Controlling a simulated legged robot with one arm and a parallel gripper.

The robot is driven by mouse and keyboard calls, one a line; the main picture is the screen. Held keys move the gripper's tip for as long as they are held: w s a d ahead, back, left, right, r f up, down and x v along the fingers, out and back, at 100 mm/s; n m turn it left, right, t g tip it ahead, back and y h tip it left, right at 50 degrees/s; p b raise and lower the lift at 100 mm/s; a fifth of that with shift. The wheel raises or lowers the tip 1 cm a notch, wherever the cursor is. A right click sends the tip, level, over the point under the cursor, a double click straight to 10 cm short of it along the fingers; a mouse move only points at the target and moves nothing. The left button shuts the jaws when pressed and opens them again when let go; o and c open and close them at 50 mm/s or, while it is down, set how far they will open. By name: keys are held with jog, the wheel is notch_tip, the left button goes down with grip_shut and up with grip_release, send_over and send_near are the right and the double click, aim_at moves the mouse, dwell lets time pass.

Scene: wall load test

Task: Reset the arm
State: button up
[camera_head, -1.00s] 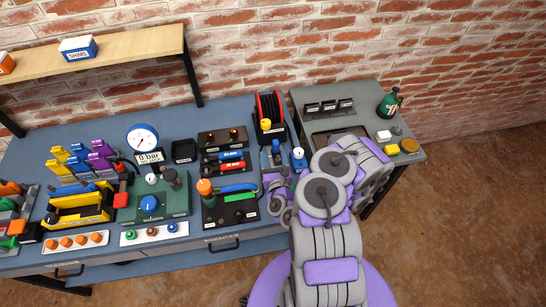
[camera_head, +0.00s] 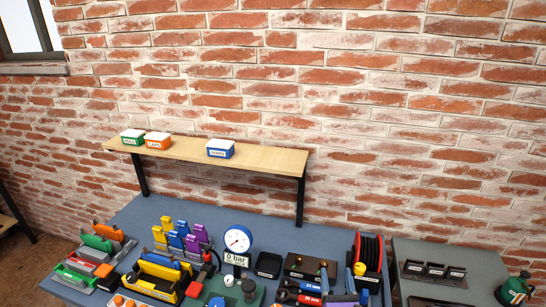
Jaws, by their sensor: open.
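My arm and gripper are not in view now. The blue workbench (camera_head: 140,212) fills the lower part of the picture, with its front edge cut off by the bottom of the frame. On it are a round white gauge (camera_head: 237,239) above a "0 bar" display (camera_head: 236,259), a yellow holder (camera_head: 150,285), and a red cable reel (camera_head: 368,250).
A wooden shelf (camera_head: 265,158) above the bench holds a green box (camera_head: 133,138), an orange box (camera_head: 158,141) and a blue box (camera_head: 221,149). A grey side table (camera_head: 480,262) stands at right with a dark green container (camera_head: 514,288). A brick wall (camera_head: 350,100) stands behind.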

jog(key=s+a+r+n+g+y, duration=0.2)
jog(key=s+a+r+n+y, duration=0.1)
jog(key=a+r+n+y, duration=0.55)
jog(key=s+a+r+n+g+y, duration=0.35)
jog(key=a+r+n+y, duration=0.25)
jog(key=a+r+y, duration=0.5)
jog(key=s+a+r+n+g+y+b, duration=0.15)
jog(key=s+a+n+g, duration=0.25)
jog(key=s+n+g, duration=0.5)
jog(key=s+a+r+n+g+y, duration=0.2)
jog(key=s+a+n+g, duration=0.1)
jog(key=s+n+g, duration=0.65)
jog(key=s+d+f+n+g+h+b, duration=0.1)
jog(key=s+f+n+g+h, duration=0.1)
jog(key=s+f+g+h, duration=0.3)
jog(key=s+d+f+n+g+h, duration=0.1)
jog(key=s+d+f+n+h, duration=0.15)
jog(key=s+h, duration=0.5)
jog(key=d+f+t+h+b, duration=0.1)
jog(key=d+f+t+h, duration=0.1)
jog(key=d+t+h, duration=0.4)
jog(key=shift+d+f+t+h, duration=0.35)
jog(key=shift+d+h, duration=1.7)
jog(key=shift+d, duration=3.35)
